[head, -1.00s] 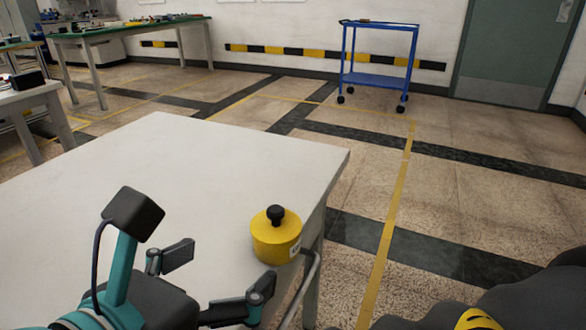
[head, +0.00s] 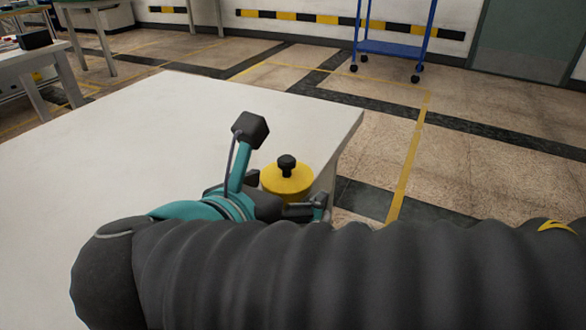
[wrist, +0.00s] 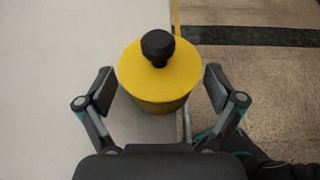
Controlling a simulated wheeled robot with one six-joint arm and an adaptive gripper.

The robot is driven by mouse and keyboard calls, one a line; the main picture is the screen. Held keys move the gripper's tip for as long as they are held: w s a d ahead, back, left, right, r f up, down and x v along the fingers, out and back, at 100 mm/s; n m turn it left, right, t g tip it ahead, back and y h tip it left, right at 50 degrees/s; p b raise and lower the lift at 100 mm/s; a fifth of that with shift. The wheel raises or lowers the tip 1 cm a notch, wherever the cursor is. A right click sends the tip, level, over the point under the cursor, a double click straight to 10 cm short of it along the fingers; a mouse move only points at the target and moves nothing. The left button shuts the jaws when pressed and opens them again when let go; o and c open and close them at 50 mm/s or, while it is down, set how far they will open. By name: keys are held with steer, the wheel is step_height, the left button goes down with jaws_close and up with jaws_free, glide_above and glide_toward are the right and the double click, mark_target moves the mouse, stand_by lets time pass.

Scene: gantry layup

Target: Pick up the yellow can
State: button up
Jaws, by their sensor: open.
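The yellow can (head: 288,183) is a short cylinder with a black knob on top. It stands upright near the right edge of the white table (head: 150,130). In the wrist view the can (wrist: 160,85) is in the upper middle, with the open fingers of my gripper (wrist: 160,92) on its left and right. A gap shows between each finger and the can. In the head view my gripper (head: 270,198) is right at the can, and my arm hides the can's lower part and much of the gripper.
The table's right edge and a grey rail (wrist: 186,122) are close beside the can. A blue cart (head: 390,48) stands on the floor at the back. Other benches are at the far left. The rest of the white tabletop is clear.

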steer(key=shift+w+d+f, duration=0.1)
steer(key=shift+w+f, duration=0.05)
steer(key=shift+w, duration=0.15)
steer(key=c, duration=1.7)
